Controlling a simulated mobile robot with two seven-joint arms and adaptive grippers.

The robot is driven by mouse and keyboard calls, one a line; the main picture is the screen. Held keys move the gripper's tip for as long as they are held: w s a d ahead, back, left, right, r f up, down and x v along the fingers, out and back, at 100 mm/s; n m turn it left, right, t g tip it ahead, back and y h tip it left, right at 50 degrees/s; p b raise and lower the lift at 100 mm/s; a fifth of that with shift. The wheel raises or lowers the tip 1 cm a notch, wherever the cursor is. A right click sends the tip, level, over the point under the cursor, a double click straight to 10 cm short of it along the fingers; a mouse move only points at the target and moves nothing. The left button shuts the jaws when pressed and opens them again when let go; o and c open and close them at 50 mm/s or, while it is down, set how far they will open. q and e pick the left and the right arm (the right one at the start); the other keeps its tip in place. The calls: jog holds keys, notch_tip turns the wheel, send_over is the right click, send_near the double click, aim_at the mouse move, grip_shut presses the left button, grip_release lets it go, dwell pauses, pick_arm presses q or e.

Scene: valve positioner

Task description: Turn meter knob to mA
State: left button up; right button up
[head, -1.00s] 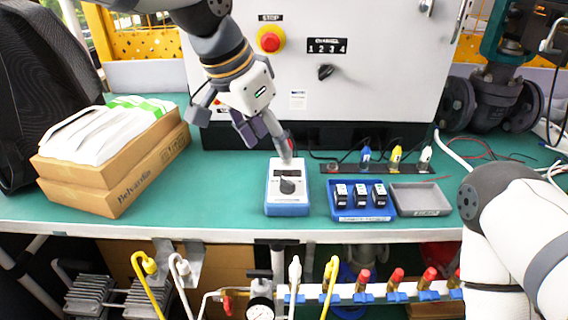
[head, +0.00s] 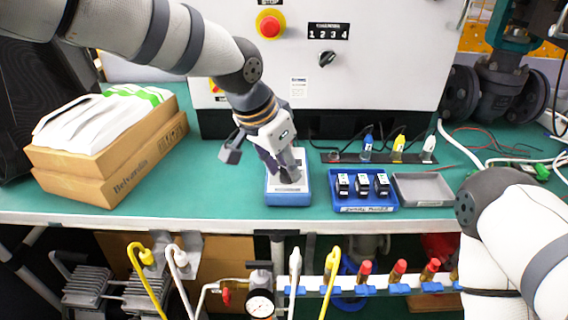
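The meter (head: 288,198) is a small blue box with a light grey face, lying on the green bench near its front edge. My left gripper (head: 281,172) points down over the meter, with its fingers at the dark knob (head: 290,177). The fingers cover the upper part of the meter face and part of the knob. I cannot tell whether they touch the knob or how far apart they are. The knob's pointer and the mA mark are not readable. My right arm shows at the right edge, but its gripper is out of view.
A blue tray (head: 364,209) with several black-and-white modules and a grey tray (head: 424,203) sit right of the meter. Cardboard boxes (head: 112,173) stand at the left. A panel (head: 325,90) with a red stop button (head: 269,24) rises behind.

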dwell(0.3)
pick_arm(q)
jog(key=shift+a+f+m+g, duration=0.1)
jog(key=shift+m+g, duration=0.3)
jog(key=shift+m, duration=0.7)
jog(key=shift+w+f+m+g+h+b, duration=0.15)
jog(key=shift+m+g+h+b, duration=0.3)
jog(key=shift+m, duration=0.45)
jog(key=m, duration=0.2)
jog(key=shift+w+m+g+h+b, duration=0.1)
jog(key=shift+m+g+h+b, duration=0.15)
jog(key=shift+m+g+b, duration=0.4)
jog(key=shift+m+b, duration=0.05)
jog(key=shift+m, duration=0.6)
pick_arm(e)
jog(key=shift+s+f+g, duration=0.5)
jog(key=shift+s+f, duration=0.75)
jog(key=shift+f, duration=0.05)
pick_arm(q)
jog(key=shift+r, duration=0.2)
pick_arm(e)
jog(key=shift+f, duration=0.1)
pick_arm(q)
jog(key=o, duration=1.2)
jog(key=shift+c, duration=0.2)
